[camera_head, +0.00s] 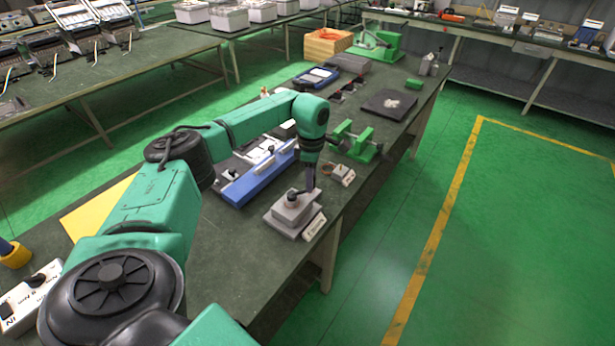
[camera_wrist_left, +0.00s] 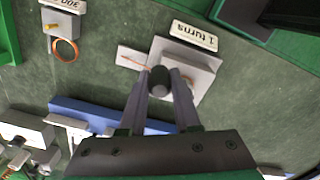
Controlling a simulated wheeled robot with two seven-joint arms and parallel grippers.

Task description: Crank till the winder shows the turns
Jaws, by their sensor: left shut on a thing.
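The winder (camera_head: 283,220) is a grey box on a flat base near the right edge of the green bench. It also shows in the left wrist view (camera_wrist_left: 203,80). Its white sign (camera_wrist_left: 194,35) reads "1 turns" in the wrist view. A dark round crank knob (camera_wrist_left: 158,79) sits on top of it. My left gripper (camera_head: 300,192) points down over the winder, its two fingers on either side of the knob, shut on it. A thin copper-coloured wire (camera_wrist_left: 133,62) shows beside the winder. My right gripper is not in view.
A small grey box with a "300" sign and copper ring (camera_wrist_left: 64,50) stands just behind the winder. A blue rail fixture (camera_head: 262,174) lies to the left. A green fixture (camera_head: 357,142) stands farther back. The bench front is clear.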

